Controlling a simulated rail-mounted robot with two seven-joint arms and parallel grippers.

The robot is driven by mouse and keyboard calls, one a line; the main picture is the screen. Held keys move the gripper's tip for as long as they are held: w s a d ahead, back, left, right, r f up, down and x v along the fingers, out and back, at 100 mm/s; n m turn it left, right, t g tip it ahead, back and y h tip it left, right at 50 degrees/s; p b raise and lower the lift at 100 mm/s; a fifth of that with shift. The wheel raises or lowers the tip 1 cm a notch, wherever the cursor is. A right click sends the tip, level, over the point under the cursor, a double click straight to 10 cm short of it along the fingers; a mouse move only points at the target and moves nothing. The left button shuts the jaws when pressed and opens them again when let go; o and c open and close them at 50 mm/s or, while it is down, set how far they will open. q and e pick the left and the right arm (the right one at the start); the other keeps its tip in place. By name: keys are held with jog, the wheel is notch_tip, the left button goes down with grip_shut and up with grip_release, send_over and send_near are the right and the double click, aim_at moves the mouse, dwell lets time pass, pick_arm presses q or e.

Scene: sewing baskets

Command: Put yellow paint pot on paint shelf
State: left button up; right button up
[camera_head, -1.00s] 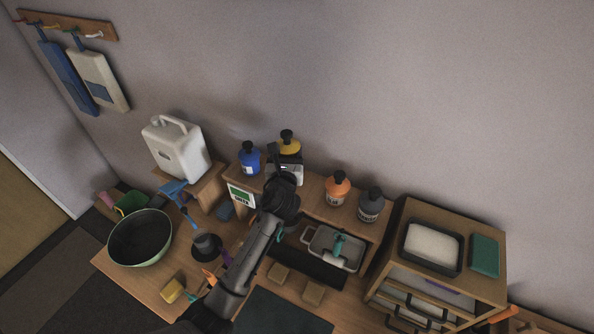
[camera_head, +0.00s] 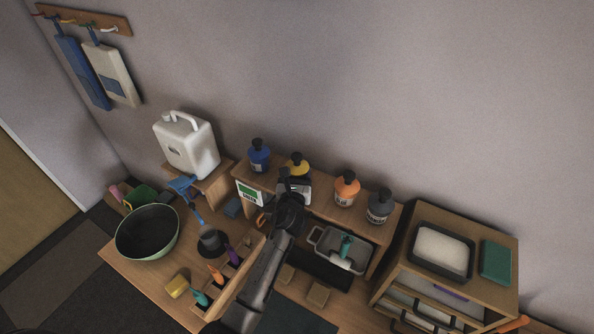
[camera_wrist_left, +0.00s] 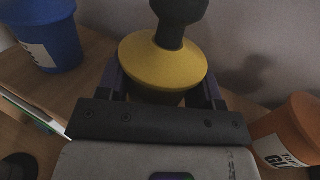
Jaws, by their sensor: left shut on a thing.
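The yellow paint pot (camera_head: 298,168) has a dark cap and is upright in the gap between the blue pot and the orange pot at the wooden paint shelf (camera_head: 325,213). Its top is about level with its neighbours; its base is hidden, so I cannot tell whether it touches the shelf. My left gripper (camera_head: 294,184) is shut on the pot from the front. In the left wrist view, the yellow pot (camera_wrist_left: 163,66) sits between the two fingers. My right gripper is not in view.
The blue pot (camera_head: 259,158) is left of the yellow one; the orange pot (camera_head: 346,190) and grey pot (camera_head: 379,207) are right. A green-and-white card (camera_head: 249,194) is at the shelf's left front. A white jug (camera_head: 187,148) stands farther left. A grey tray (camera_head: 342,254) lies below the shelf.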

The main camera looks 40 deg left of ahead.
pick_arm(q)
jog(key=shift+f, duration=0.2)
jog(key=o, duration=1)
jog(key=shift+r, duration=0.1)
